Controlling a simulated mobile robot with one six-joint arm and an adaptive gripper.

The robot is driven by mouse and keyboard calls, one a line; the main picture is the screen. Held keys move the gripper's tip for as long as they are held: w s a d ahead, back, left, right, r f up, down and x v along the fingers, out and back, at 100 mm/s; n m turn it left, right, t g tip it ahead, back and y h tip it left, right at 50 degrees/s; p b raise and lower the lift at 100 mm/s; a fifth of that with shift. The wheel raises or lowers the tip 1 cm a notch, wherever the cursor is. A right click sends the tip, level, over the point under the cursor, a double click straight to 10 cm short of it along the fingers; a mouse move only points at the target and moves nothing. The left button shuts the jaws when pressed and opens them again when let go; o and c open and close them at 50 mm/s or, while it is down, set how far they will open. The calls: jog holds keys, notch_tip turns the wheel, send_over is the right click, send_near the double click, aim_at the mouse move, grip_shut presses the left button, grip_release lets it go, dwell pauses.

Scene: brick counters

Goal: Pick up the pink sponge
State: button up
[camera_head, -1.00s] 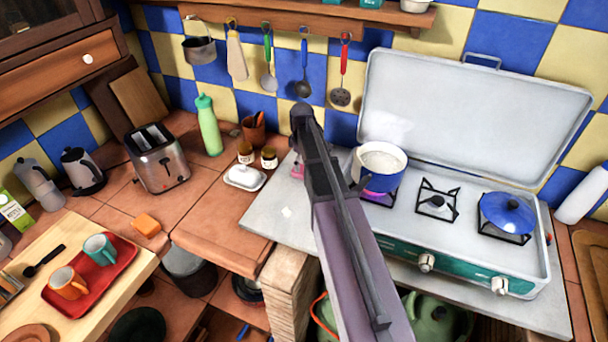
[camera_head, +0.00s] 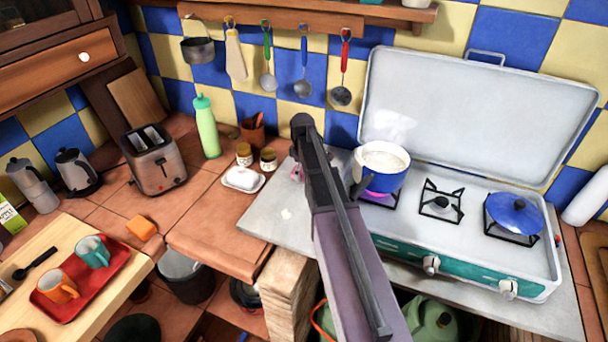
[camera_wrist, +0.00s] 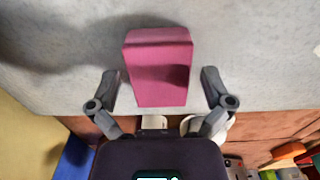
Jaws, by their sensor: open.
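The pink sponge (camera_wrist: 158,68) lies on the grey stone counter (camera_wrist: 60,60) in the wrist view, close ahead of my gripper (camera_wrist: 161,88). My gripper is open, with one finger on each side of the sponge's near part and a visible gap on both sides. A dark shadow falls across the sponge.
A camping stove (camera_head: 475,265) with a blue-white pot (camera_head: 380,180) stands just right of my arm. A white butter dish (camera_head: 243,179) and small jars (camera_head: 268,159) stand to the left. Utensils (camera_head: 304,75) hang on the tiled wall behind.

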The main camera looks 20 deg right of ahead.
jog(key=c, duration=0.9)
jog(key=shift+o, duration=0.2)
jog(key=shift+r, duration=0.1)
notch_tip(320, 180, up, 3)
jog(key=p, duration=0.3)
jog(key=shift+r, duration=0.1)
jog(key=s+a, duration=0.1)
jog(key=s, duration=0.4)
jog(key=s+a+r+p, duration=0.1)
jog(key=s, duration=0.4)
jog(key=s+a+p, duration=0.1)
jog(key=s+a, duration=0.1)
jog(key=s, duration=0.3)
jog(key=shift+s+r, duration=0.25)
jog(key=shift+r, duration=0.05)
